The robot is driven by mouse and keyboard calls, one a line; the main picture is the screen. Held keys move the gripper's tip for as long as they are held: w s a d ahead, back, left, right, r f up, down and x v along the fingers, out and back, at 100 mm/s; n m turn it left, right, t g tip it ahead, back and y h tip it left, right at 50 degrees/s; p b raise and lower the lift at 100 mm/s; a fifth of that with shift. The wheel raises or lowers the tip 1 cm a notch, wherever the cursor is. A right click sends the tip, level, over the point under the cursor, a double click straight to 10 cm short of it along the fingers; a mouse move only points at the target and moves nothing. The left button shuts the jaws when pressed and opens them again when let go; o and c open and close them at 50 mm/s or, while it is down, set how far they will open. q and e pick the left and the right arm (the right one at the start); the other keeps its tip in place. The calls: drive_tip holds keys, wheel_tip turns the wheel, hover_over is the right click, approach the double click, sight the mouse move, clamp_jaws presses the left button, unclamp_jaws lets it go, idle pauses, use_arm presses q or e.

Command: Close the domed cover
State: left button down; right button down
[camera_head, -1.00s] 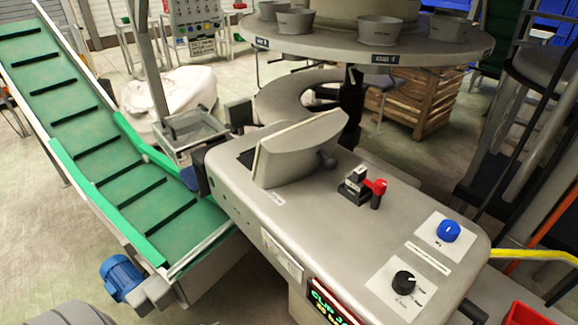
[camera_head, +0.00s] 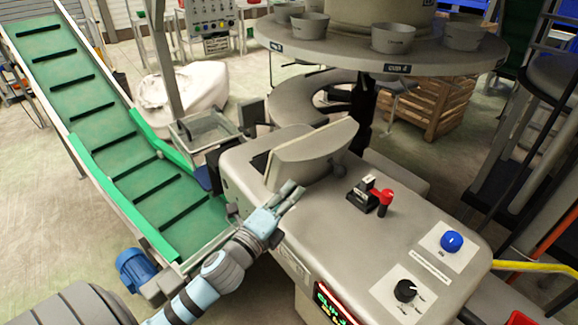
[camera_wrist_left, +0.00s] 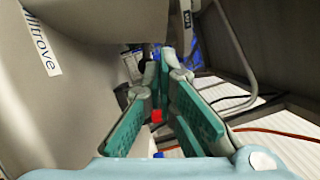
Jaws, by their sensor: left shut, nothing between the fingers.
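The domed cover (camera_head: 312,155) is a grey rounded lid on top of the grey machine body (camera_head: 345,250). It stands tilted up, with its flat pale rim facing left and a dark opening visible beside it. My left gripper (camera_head: 293,192) is shut and empty, just in front of the cover's lower edge, above the machine top. I cannot tell whether it touches the cover. In the left wrist view the gripper's green-padded fingers (camera_wrist_left: 166,62) converge beside a large grey surface. My right gripper is not in view.
A red-handled lever (camera_head: 383,198), a blue knob (camera_head: 452,241) and a black knob (camera_head: 405,290) stand on the machine top. A round table with cups (camera_head: 385,62) overhangs behind. A green conveyor (camera_head: 110,150) rises at left. The machine top's middle is clear.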

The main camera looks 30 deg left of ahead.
sight(303, 162)
use_arm(q)
drive_tip(key=shift+w+a+r, duration=0.3)
drive_tip(key=shift+w+a, duration=0.4)
drive_tip(key=shift+w, duration=0.15)
drive_tip(key=shift+w+a+r, duration=0.3)
drive_tip(key=shift+w+a, duration=0.35)
drive_tip(key=shift+w, duration=0.2)
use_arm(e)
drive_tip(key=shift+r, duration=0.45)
